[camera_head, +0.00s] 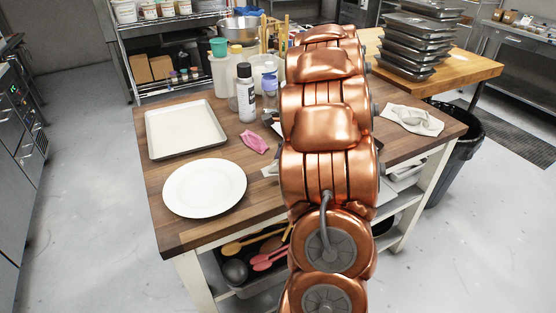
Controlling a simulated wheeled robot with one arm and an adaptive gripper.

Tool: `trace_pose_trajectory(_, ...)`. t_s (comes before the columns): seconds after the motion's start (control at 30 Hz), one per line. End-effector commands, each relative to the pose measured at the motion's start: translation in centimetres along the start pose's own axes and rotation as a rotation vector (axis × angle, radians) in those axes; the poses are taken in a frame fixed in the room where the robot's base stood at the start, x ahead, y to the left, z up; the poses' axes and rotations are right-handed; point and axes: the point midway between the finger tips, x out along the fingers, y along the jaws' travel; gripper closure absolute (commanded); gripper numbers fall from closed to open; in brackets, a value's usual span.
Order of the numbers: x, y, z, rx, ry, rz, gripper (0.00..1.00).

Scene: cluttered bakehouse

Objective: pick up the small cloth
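A small crumpled pink cloth (254,142) lies on the wooden table, left of my copper-coloured arm. A larger crumpled white cloth (412,120) lies near the table's right end, on the other side of my arm. My arm stretches over the middle of the table. My gripper cannot be made out; the arm hides what is behind it. A pale object edge (270,170) shows beside the arm, and I cannot tell what it is.
A white plate (204,188) and a metal tray (187,129) stand on the table's (156,216) left half. Several bottles (245,92) and tubs stand behind the pink cloth. Stacked pans (412,48) are on another table at the back right. A black bin (463,139) stands right.

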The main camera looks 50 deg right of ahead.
Motion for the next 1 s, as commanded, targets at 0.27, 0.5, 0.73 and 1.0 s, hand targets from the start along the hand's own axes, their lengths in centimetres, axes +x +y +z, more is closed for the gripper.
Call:
trace_pose_trajectory(0.27,-1.2,4.8,-2.1,0.001,0.000,-0.005,0.87)
trace_pose_trajectory(0.5,-2.5,9.2,-3.9,0.000,-0.002,-0.003,0.87)
trace_pose_trajectory(0.73,-3.3,11.3,-4.8,-0.001,0.001,-0.002,0.87)
trace_pose_trajectory(1.0,-3.4,11.7,-4.9,-0.002,0.000,-0.001,0.87)
